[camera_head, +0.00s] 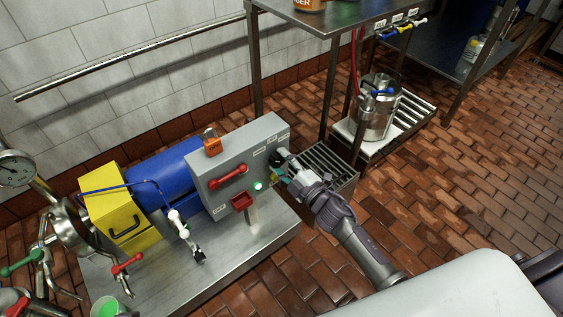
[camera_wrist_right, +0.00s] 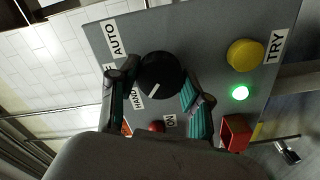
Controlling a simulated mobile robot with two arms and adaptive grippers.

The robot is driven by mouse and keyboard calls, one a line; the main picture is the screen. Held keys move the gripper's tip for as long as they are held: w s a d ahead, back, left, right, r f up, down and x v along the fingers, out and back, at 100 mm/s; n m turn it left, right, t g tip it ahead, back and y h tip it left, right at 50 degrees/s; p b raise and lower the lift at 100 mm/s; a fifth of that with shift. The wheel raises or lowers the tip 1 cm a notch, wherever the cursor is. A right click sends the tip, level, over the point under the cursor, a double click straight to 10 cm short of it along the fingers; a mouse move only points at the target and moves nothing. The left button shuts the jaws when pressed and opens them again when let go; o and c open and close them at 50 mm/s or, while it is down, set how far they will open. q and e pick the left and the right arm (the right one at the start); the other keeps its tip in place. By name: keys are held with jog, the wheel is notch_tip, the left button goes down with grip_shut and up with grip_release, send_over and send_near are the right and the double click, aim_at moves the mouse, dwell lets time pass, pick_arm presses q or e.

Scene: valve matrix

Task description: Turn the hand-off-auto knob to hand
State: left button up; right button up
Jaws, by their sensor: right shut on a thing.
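The hand-off-auto knob (camera_wrist_right: 161,75) is round and black, on a grey control box (camera_head: 238,155). It sits between the fingers of my right gripper (camera_wrist_right: 155,98), which is shut on it. In the head view my right gripper (camera_head: 287,167) reaches the box's front face from the lower right and covers part of the knob. The knob's white mark (camera_wrist_right: 153,90) points toward the HAND label (camera_wrist_right: 137,99). The AUTO label (camera_wrist_right: 114,38) is clear; the label between them is mostly hidden by a finger. My left gripper is not in view.
A yellow TRY button (camera_wrist_right: 245,55), a lit green lamp (camera_wrist_right: 240,92) and a red square part (camera_wrist_right: 236,133) are beside the knob. A red handle (camera_head: 228,177) and an orange padlock (camera_head: 211,143) are on the box. A steel pot (camera_head: 374,119) stands behind.

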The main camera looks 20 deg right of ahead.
jog(key=shift+f, duration=0.1)
jog(key=o, duration=1.2)
jog(key=shift+c, duration=0.2)
jog(key=shift+s, duration=0.1)
jog(key=v, duration=1.2)
